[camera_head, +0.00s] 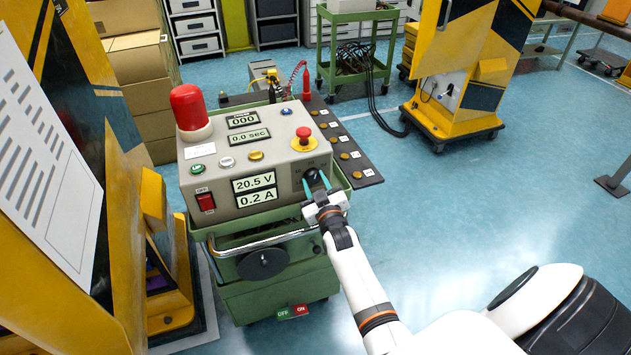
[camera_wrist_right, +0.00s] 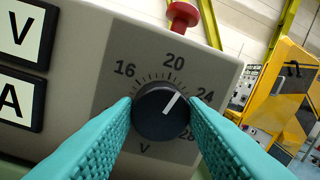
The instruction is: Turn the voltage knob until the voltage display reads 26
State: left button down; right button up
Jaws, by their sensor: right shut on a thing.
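The dark round voltage knob (camera_wrist_right: 158,122) sits on the front panel of the grey control box (camera_head: 228,181). Its white pointer line points up and right, between the 20 and 24 marks. The 28 mark is partly hidden by the right-hand finger. My left gripper is not in view.
The current display (camera_head: 256,198) reads 0.2 A. A red switch (camera_head: 205,202) is left of the displays, and a red emergency button (camera_head: 303,133) stands on top. The box is on a green cart (camera_head: 275,297).

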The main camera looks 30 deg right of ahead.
jog(key=m+p, duration=0.1)
jog(key=m, duration=0.2)
jog(key=shift+m, duration=0.4)
jog(key=m, duration=0.3)
jog(key=shift+m+g+p, duration=0.3)
jog(key=shift+m+p, duration=0.05)
jog(key=shift+m, duration=0.05)
jog(key=m, duration=0.3)
jog(key=shift+m, duration=0.3)
jog(key=shift+m+p, duration=0.35)
jog(key=shift+m, duration=1.45)
jog(key=o, duration=1)
jog(key=v, duration=1.2)
jog(key=shift+r+b, duration=0.25)
jog(key=shift+b, duration=0.15)
